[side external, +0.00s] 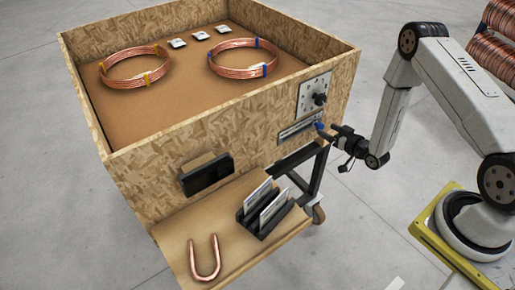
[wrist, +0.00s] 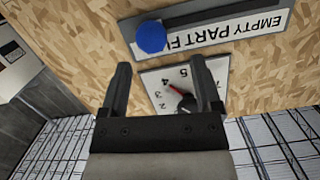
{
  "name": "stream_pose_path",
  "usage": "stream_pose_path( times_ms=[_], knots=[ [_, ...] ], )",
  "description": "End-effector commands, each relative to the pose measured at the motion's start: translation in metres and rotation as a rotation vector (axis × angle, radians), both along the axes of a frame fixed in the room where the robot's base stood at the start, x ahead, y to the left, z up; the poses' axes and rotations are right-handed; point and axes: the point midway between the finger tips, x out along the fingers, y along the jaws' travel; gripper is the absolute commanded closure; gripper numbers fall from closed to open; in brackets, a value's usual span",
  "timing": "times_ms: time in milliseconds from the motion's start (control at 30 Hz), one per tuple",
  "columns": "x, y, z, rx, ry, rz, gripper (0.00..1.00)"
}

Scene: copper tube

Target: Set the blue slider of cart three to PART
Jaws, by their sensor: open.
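The blue slider (wrist: 152,36) is a round blue knob on a dark slot beside a white label strip (wrist: 228,32). The strip reads upside down in the wrist view, with EMPTY at the right, then PART, then an F-word partly hidden. The knob stands at the F-word end, past PART. In the side external view the blue knob (side external: 319,126) is at the right end of the strip on the cart (side external: 230,128). My gripper (wrist: 160,68) is open and empty. Its fingertips are close to the knob, which shows beyond the gap between them, not gripped.
A numbered dial (side external: 313,95) with a black knob and red pointer is above the strip. Two copper coils (side external: 135,66) (side external: 243,57) lie in the cart. A shelf (side external: 232,262) holds a bent copper tube (side external: 205,259) and a black card rack (side external: 264,212).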

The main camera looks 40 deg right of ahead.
Motion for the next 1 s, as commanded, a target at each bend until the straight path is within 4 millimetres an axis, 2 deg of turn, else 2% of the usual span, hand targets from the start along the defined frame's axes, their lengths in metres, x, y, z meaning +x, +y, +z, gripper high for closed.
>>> stream_pose_path(
  times_ms=[33, 200, 500, 767, 1000],
  knots=[
    [-0.006, -0.001, -0.007, 0.014, -0.026, -0.005, 0.19],
    [-0.020, -0.004, -0.017, 0.046, -0.114, -0.014, 0.19],
    [-0.028, -0.005, -0.019, 0.062, -0.164, -0.020, 0.19],
    [-0.020, -0.005, -0.019, 0.061, -0.162, -0.018, 0.19],
    [0.004, -0.004, -0.019, 0.060, -0.164, -0.017, 0.19]
  ],
)
